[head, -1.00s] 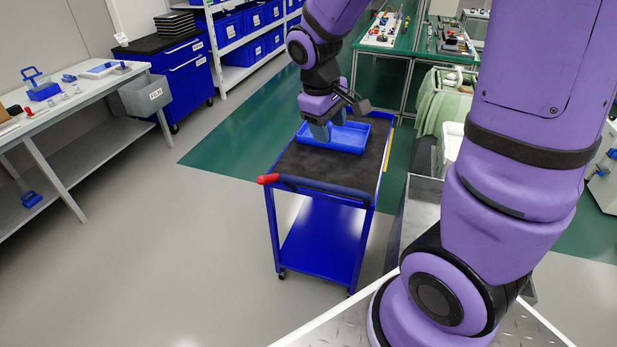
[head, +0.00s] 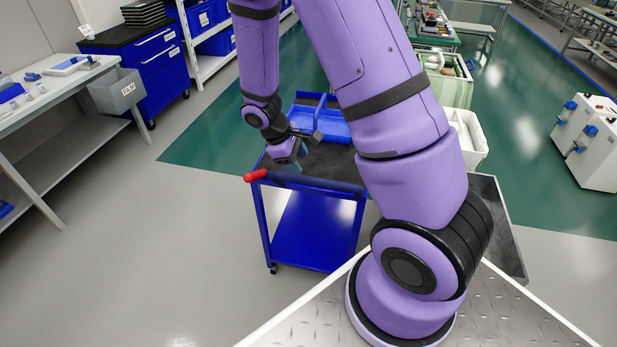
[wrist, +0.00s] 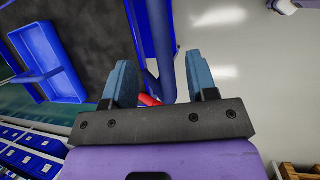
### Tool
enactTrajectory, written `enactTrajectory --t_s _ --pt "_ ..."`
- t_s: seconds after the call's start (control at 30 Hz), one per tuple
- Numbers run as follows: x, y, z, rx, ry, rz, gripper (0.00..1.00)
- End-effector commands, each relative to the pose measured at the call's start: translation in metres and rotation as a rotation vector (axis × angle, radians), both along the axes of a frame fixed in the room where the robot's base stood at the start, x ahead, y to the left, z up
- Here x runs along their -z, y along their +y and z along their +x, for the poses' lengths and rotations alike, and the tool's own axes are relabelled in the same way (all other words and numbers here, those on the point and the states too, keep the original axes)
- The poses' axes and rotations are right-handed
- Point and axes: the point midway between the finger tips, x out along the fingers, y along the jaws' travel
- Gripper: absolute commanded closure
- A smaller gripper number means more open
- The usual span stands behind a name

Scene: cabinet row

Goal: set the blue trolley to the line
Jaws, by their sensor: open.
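The blue trolley (head: 312,232) stands upright on its casters in front of me, with a dark top and a lower blue shelf. Its dark blue handle bar (head: 315,184) with a red end (head: 256,175) is on the near side. My gripper (head: 297,158) is over the near part of the top, close to the handle. In the wrist view my gripper (wrist: 160,65) is open, and the handle bar (wrist: 164,45) shows between its fingers; I cannot tell whether they touch it. I cannot make out the line; my arm hides the trolley's right side.
A divided blue tray (head: 318,118) sits on the trolley's top. A bench (head: 75,88) with a grey bin (head: 117,90) stands left, and a white bin (head: 466,135) stands right. Grey floor is open left of the trolley.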

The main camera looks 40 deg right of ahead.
Motion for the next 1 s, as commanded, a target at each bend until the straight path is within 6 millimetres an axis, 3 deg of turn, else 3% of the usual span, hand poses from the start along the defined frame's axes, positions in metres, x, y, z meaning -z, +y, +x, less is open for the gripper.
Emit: enactTrajectory --t_s 0.3,0.5,0.93,0.97,1.0 --pt "0.047 -0.020 -0.011 0.002 0.004 -0.001 0.47" --pt "0.065 -0.027 -0.014 0.001 0.001 0.000 0.47" --pt "0.072 -0.030 -0.015 0.001 -0.001 0.000 0.47" --pt "0.072 -0.030 -0.015 0.001 -0.001 0.000 0.50" --pt "0.072 -0.030 -0.015 0.001 -0.001 0.000 0.59"
